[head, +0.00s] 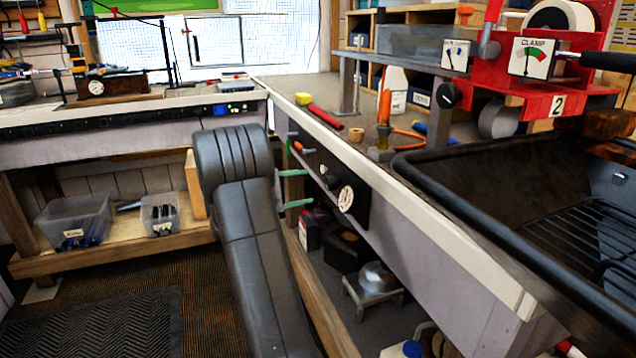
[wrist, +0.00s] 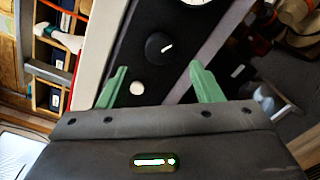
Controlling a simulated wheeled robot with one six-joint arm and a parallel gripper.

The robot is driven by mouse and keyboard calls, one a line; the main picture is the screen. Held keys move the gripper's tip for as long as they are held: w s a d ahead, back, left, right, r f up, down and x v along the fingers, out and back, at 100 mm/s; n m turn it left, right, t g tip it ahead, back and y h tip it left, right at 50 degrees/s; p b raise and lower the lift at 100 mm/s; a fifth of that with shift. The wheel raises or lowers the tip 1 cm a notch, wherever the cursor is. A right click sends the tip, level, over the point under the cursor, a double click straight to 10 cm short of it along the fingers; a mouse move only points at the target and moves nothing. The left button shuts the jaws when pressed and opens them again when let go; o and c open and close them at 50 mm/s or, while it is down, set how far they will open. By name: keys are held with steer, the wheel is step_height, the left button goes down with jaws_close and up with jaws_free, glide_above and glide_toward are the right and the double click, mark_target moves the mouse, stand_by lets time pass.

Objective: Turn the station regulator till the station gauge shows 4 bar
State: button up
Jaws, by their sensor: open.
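The station gauge (head: 346,198) is a round white dial on a black panel on the bench front. Its needle cannot be read at this size. In the wrist view only the lower edge of the gauge (wrist: 200,8) shows at the top. The station regulator (wrist: 158,46) is a round black knob with a white mark, on the same panel beside the gauge. My gripper (head: 306,188) is open and empty, facing the panel. In the wrist view its green fingers (wrist: 158,70) are spread to either side of the knob's line, apart from it.
A white button (wrist: 136,88) sits on the panel near the knob. A red clamp machine with a clamp gauge (head: 533,58) and a black tray (head: 470,190) stand on the bench at right. A metal stool (head: 373,283) is underneath. A dark mat (head: 95,325) lies on the floor.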

mark_target(326, 184)
steer(key=p+v, duration=0.1)
steer(key=v, duration=0.6)
steer(key=shift+d, duration=0.15)
steer(key=b+x, duration=0.2)
steer(key=x, duration=1.1)
steer(key=shift+w+d+b, duration=0.2)
steer(key=shift+d+b, duration=0.15)
